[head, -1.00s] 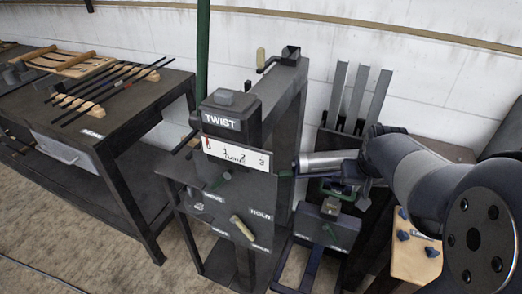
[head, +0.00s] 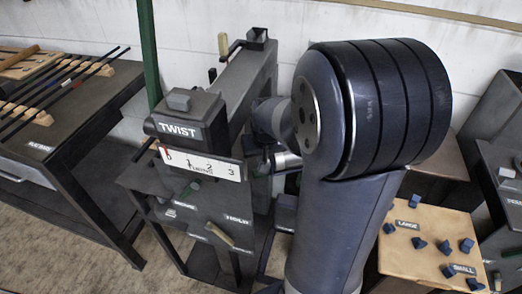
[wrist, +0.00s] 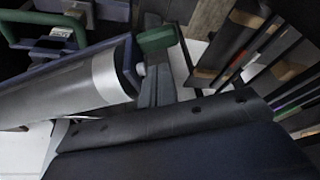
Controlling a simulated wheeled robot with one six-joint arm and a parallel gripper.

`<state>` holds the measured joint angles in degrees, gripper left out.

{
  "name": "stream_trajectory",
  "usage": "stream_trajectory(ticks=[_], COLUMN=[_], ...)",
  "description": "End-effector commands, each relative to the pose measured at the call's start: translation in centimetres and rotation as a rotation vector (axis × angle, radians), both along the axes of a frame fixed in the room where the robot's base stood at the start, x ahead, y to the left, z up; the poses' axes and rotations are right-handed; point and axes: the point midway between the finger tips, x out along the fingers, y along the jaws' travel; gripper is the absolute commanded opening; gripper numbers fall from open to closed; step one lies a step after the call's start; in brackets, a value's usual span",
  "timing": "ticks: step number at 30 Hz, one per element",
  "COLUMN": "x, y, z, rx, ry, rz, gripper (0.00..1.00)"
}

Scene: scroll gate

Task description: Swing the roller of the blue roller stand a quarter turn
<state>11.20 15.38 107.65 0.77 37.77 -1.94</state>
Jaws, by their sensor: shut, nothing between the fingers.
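The blue roller stand (head: 284,208) is partly hidden behind my arm in the head view, with a bit of its silver roller (head: 288,160) showing. In the wrist view the grey roller (wrist: 60,105) with a bright silver end band lies tilted across the left side, along a blue frame (wrist: 35,88). A green handle or block (wrist: 157,39) is just beyond the roller's right end. My gripper (wrist: 158,76) shows as two narrow dark fingers together, empty, close right of the roller's end. I cannot tell if they touch anything. In the head view my arm hides the gripper.
The dark TWIST machine (head: 187,118) stands left of the stand, close to my arm. A dark bench (head: 75,140) with rods is farther left. A wooden board (head: 400,240) with blue blocks is at right. Several dark bars (wrist: 265,50) show upper right in the wrist view.

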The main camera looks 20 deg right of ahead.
Motion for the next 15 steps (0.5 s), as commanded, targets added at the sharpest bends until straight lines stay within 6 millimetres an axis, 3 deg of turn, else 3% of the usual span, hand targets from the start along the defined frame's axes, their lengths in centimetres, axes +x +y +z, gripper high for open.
stream_trajectory(ticks=[6,15], x=[0.9,1.3], y=[-0.2,-0.2], z=[-2.8,-3.5], rx=[0.0,0.0], ry=[0.001,-0.002], rz=[0.0,0.0], gripper=[0.0,0.0])
